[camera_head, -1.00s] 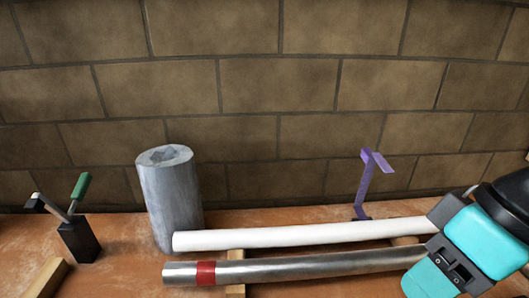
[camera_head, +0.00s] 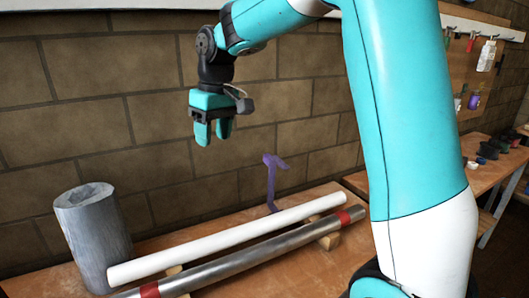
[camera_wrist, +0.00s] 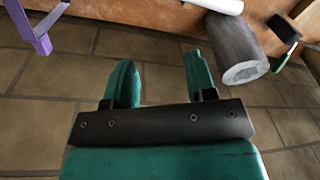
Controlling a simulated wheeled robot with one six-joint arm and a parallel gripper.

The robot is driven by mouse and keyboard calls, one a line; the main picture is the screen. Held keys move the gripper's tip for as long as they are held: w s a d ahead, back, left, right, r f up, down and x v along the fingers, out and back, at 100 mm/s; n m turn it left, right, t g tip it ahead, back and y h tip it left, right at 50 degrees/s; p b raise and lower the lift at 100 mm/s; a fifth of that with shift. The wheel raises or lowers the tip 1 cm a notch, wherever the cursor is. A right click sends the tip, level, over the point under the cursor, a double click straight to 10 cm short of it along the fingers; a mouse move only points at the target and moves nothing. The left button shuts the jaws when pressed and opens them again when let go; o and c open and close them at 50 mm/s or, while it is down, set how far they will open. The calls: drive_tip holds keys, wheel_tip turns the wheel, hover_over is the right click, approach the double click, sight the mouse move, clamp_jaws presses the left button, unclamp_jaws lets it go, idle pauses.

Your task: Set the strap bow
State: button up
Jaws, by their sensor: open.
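A thin purple strap-like piece (camera_head: 272,185), probably the strap bow, stands upright on the bench behind the tubes, its top bent over. Part of it also shows at the top left of the wrist view (camera_wrist: 40,28). My gripper (camera_head: 213,138) hangs in the air in front of the brick wall, up and left of the purple piece and apart from it. Its two teal fingers (camera_wrist: 159,60) are open with nothing between them. A white tube (camera_head: 230,237) and a metal tube (camera_head: 250,254) with red bands lie side by side in front of the purple piece.
A grey cylinder (camera_head: 92,240) stands at the white tube's left end. A wooden support (camera_head: 330,241) shows under the tubes' right part. The brick wall (camera_head: 120,150) closes off the back. Another bench (camera_head: 492,180) with small items stands at the right, partly behind my arm.

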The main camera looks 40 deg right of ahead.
drive_tip(key=w+d+r+m+p, duration=0.1)
drive_tip(key=w+d, duration=0.2)
drive_tip(key=d, duration=0.3)
drive_tip(key=w+d+m, duration=0.2)
drive_tip(key=w+d, duration=0.2)
drive_tip(key=d, duration=0.3)
drive_tip(key=m+h, duration=0.1)
drive_tip(key=m, duration=0.1)
hover_over(268, 155)
drive_tip(key=shift+g, duration=0.4)
wheel_tip(268, 155, down, 18)
drive_tip(key=p, duration=0.3)
drive_tip(key=shift+r+p, duration=0.25)
drive_tip(key=shift+p, duration=0.05)
clamp_jaws()
